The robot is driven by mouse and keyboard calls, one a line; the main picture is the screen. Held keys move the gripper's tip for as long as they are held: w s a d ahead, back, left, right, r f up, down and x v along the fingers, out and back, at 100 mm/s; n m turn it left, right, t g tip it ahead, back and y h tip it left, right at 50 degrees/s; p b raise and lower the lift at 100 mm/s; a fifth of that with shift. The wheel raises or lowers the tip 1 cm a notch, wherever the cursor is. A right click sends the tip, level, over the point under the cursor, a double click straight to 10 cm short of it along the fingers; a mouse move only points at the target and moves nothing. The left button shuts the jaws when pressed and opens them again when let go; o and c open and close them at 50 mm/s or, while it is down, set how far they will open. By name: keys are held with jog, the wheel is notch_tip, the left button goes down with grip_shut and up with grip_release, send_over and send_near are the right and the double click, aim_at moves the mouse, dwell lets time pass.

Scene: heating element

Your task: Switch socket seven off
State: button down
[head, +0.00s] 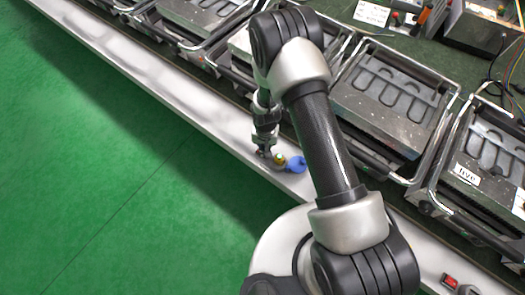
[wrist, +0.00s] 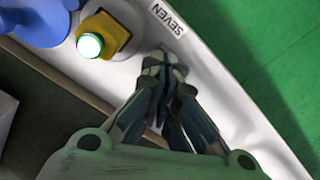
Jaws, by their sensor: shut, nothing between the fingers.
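Socket seven's switch is a yellow housing (wrist: 112,30) with a round button (wrist: 89,45) glowing white-green, at the upper left of the wrist view. A blue socket or plug (wrist: 45,22) sits beside it; it also shows in the head view (head: 297,164). A label reading SEVEN (wrist: 166,18) is on the white rail (wrist: 215,75). My gripper (wrist: 165,58) is shut and empty, its fingertips over the rail, below the label and to the right of the button. In the head view my gripper (head: 264,153) is just left of the switch (head: 279,159). Whether the fingertips touch the rail is unclear.
Several grey metal units with tube handles (head: 390,100) stand in a row behind the rail. One bears a label "live" (head: 467,174). A red switch (head: 450,281) is at the lower right. The green floor (head: 100,150) in front is clear.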

jog(key=shift+f+b, duration=0.45)
jog(key=shift+f, duration=0.15)
dwell(0.3)
jog(key=shift+r+p, duration=2.3)
jog(key=shift+r, duration=1.25)
jog(key=shift+s, duration=0.1)
